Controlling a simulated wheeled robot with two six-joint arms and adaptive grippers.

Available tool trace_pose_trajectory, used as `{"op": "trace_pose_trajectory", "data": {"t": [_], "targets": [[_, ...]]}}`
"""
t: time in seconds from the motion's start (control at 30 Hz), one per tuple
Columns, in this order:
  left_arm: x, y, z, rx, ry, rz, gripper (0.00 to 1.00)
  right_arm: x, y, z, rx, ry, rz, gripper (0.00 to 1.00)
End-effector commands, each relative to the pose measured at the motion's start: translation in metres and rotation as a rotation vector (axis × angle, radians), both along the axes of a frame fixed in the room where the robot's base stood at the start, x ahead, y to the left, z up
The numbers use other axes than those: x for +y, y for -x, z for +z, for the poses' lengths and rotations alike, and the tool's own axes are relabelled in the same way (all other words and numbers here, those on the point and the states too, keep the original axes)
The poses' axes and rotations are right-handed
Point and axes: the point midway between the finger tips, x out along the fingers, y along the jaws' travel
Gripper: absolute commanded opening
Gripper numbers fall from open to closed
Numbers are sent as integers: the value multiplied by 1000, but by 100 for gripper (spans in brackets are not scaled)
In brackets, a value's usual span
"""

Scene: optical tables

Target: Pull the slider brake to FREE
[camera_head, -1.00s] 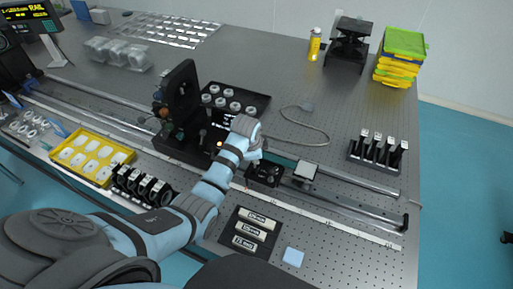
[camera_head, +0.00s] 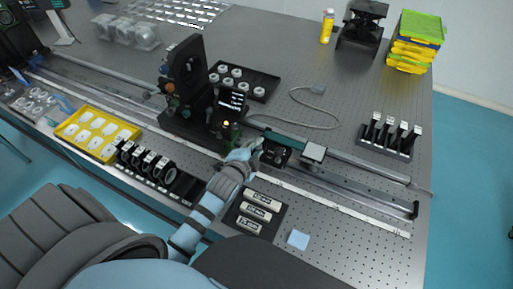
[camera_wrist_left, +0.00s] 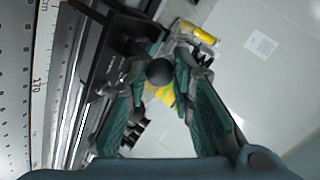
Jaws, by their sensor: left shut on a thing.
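My left gripper (camera_head: 246,150) is at the front side of the dark slider carriage (camera_head: 205,128) on the long rail. In the left wrist view its teal fingers (camera_wrist_left: 163,66) are closed around a round black ball knob (camera_wrist_left: 159,72), which I take to be the brake handle. The black carriage body (camera_wrist_left: 118,45) lies just left of the knob in that view. Small white lettering shows on it, too small to read, so I cannot tell the brake's marked position. In the head view the knob is hidden by the hand. My right gripper is not in view.
A black block (camera_head: 276,150) and a small square-topped mount (camera_head: 314,152) stand on the rail right of the hand. A black tray of labelled pieces (camera_head: 242,222), black ring holders (camera_head: 160,178) and a yellow tray (camera_head: 70,131) lie along the front. A cable (camera_head: 300,112) curls behind.

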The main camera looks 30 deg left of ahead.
Motion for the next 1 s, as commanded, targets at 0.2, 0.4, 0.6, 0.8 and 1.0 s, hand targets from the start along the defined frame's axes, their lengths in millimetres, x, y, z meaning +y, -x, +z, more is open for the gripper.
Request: {"op": "trace_pose_trajectory", "data": {"t": [0.2, 0.4, 0.6, 0.8, 1.0], "targets": [[0, 2, -3, -27, -1, 1, 0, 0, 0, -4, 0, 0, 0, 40], [0, 2, -2, -29, -2, 1, 0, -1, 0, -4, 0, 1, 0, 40], [0, 2, -2, -28, -1, 0, 30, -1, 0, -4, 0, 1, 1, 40], [0, 2, -2, -29, -2, 1, 43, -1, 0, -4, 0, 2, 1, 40], [0, 4, -1, -30, -2, 1, 43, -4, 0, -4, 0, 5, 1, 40]]}}
